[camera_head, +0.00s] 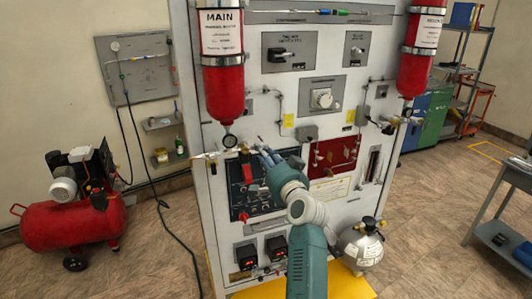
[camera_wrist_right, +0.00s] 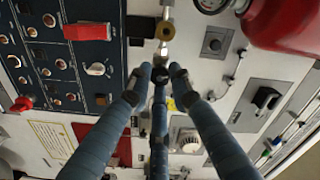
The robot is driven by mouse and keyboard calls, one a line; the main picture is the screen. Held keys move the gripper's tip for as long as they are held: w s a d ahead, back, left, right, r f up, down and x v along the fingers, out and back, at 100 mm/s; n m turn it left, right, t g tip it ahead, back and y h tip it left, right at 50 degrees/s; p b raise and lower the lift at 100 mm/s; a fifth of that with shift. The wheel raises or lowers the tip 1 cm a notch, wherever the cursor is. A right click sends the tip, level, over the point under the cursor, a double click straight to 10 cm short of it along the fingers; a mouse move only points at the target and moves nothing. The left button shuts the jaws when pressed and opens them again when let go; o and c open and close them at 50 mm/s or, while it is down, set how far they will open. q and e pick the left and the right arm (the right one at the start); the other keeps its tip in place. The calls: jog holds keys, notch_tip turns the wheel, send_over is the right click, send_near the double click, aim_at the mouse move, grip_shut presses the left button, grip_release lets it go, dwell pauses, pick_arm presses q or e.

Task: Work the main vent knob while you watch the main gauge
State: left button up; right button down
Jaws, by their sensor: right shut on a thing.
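The main gauge (camera_head: 229,141) is a small round dial under the red MAIN cylinder (camera_head: 222,92). In the right wrist view the gauge (camera_wrist_right: 210,4) is cut by the top edge, so its reading cannot be made out. My right gripper (camera_head: 263,153) reaches the brass pipework right of the gauge. In the wrist view its three blue fingers (camera_wrist_right: 158,76) close together at the end of a metal fitting (camera_wrist_right: 164,48). They are shut on what appears to be the main vent knob, mostly hidden between the fingertips. My left gripper is not in view.
A dark switch panel (camera_head: 240,195) with a red switch cover lies just below the gripper. A second red cylinder (camera_head: 418,60) hangs at the right. A round metal tank (camera_head: 360,247) stands low in front. A red compressor (camera_head: 72,215) stands on the floor at left.

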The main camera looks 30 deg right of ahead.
jog(key=shift+m+p, duration=0.95)
jog(key=shift+m, duration=1.05)
jog(key=c, duration=1.6)
grip_release()
jog(key=shift+o, duration=0.2)
notch_tip(320, 180, up, 10)
